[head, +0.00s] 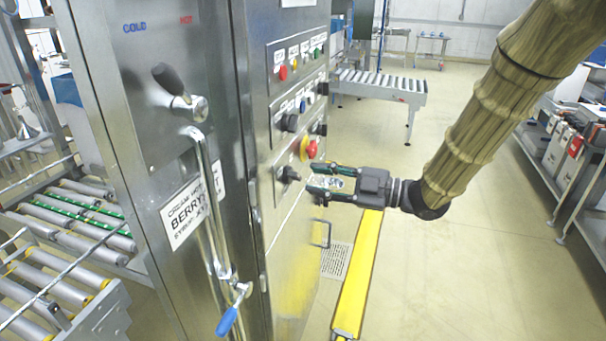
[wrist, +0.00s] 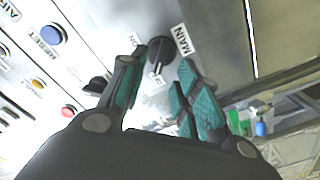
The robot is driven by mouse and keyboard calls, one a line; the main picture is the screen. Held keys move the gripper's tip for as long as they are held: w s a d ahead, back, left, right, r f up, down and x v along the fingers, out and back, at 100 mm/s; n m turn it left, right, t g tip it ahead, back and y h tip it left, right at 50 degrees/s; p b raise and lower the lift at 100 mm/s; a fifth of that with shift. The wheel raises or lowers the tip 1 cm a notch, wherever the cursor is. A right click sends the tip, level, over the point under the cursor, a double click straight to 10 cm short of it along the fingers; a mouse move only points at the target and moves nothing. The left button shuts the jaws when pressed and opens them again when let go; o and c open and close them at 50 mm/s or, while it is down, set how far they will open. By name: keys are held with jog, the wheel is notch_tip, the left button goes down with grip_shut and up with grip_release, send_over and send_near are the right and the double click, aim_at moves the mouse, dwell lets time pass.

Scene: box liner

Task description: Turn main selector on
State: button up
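The main selector is a black rotary knob (wrist: 160,54) beside a MAIN label on the metal panel. In the head view the knob (head: 289,174) sits low on the cabinet's control panel, left of my fingertips. My gripper (head: 310,179) is open, its two green-padded fingers pointing at the knob with a small gap before it. In the wrist view the knob shows between the two fingertips (wrist: 161,62). Nothing is held. A small label lies under the knob, too small to read.
A red button on a yellow base (head: 309,148) sits just above my gripper. More knobs and coloured buttons fill the panel above. A door handle (head: 322,234) projects below. A yellow floor strip (head: 357,280) runs beside the cabinet. Open floor lies to the right.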

aim_at(299, 176)
jog(key=shift+p+x, duration=0.35)
jog(key=shift+x, duration=1.8)
grip_shut()
